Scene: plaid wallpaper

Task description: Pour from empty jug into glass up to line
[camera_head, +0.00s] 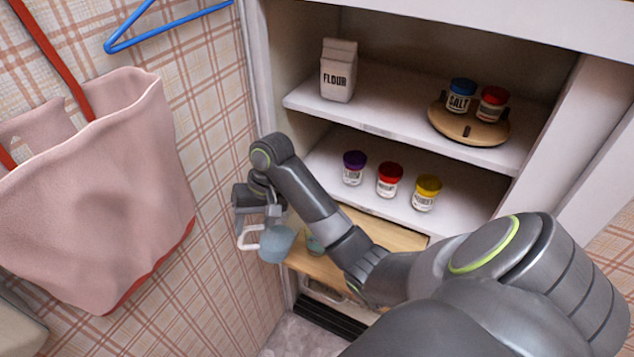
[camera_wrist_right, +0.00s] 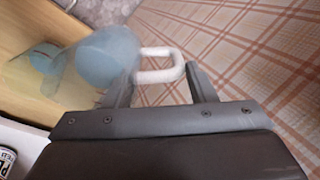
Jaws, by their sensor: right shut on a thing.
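My right gripper (camera_head: 262,214) is shut on the white handle of the clear jug (camera_head: 277,243). In the wrist view, the handle (camera_wrist_right: 164,66) passes between the fingers (camera_wrist_right: 160,88). The jug shows pale blue inside, so it does not look empty; it also shows in the wrist view (camera_wrist_right: 108,58). The jug is beside the glass (camera_head: 315,242), at the left end of the wooden board. The glass, partly hidden by my right arm, also shows blue inside in the wrist view (camera_wrist_right: 45,58). I cannot make out the line or any stream. My left gripper is out of view.
The wooden board (camera_head: 380,232) juts from a white cupboard. Its shelves hold a flour carton (camera_head: 339,72), a round wooden stand (camera_head: 470,128) with two jars, and three lidded jars (camera_head: 389,180). A pink bag (camera_head: 100,190) hangs on the left wall, near my gripper.

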